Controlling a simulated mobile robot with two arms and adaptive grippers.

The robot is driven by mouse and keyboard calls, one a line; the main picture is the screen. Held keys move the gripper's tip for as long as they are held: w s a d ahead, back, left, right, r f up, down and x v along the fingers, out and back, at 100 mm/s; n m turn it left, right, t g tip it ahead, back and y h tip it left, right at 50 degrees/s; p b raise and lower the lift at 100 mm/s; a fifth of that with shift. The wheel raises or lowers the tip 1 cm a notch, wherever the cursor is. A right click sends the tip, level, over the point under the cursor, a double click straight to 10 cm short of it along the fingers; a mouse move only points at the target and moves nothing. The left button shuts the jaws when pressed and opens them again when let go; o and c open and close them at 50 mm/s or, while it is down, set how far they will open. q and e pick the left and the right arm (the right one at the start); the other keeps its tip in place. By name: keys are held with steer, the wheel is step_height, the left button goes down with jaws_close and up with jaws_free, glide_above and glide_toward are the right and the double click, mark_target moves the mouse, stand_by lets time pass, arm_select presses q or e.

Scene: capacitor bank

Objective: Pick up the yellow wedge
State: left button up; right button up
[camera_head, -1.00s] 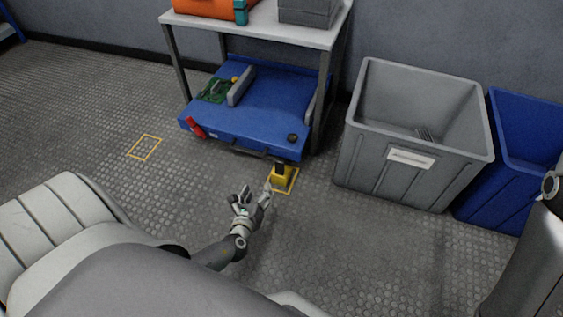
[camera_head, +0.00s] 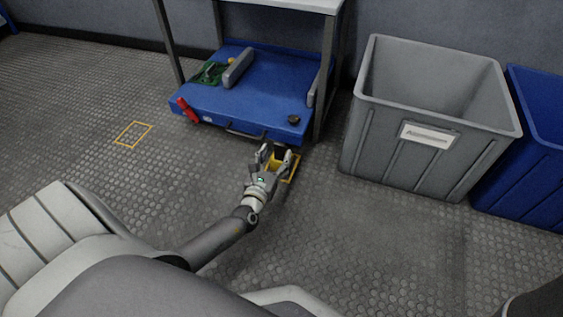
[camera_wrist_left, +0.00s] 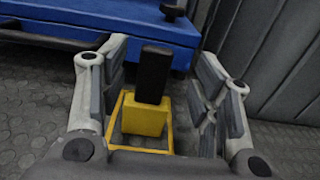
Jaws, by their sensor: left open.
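The yellow wedge (camera_wrist_left: 144,117) stands on the floor inside a yellow outlined square, with a black upright block (camera_wrist_left: 153,74) as its upper part. In the head view the wedge (camera_head: 273,163) is partly hidden by my left gripper. My left gripper (camera_head: 274,155) is open, close in front of the wedge. In the left wrist view its fingers (camera_wrist_left: 160,85) stand to the left and right of the wedge, with gaps on both sides, and nothing is held. My right gripper is not in view.
A blue cart (camera_head: 250,100) with a dark handle stands just behind the wedge, under a table (camera_head: 290,5). A grey bin (camera_head: 425,150) and a blue bin (camera_head: 535,160) stand to the right. An empty yellow floor square (camera_head: 133,134) lies left on open floor.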

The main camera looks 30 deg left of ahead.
mark_target(278, 147)
arm_select(q)
steer(key=b+x, duration=0.2)
steer(key=x, duration=0.2)
steer(key=shift+w+a+b, duration=0.15)
steer(key=shift+a+b, duration=0.1)
steer(key=shift+b, duration=0.15)
steer(key=shift+w, duration=0.3)
steer(key=shift+r, duration=0.1)
jaws_close()
steer(key=shift+a, duration=0.1)
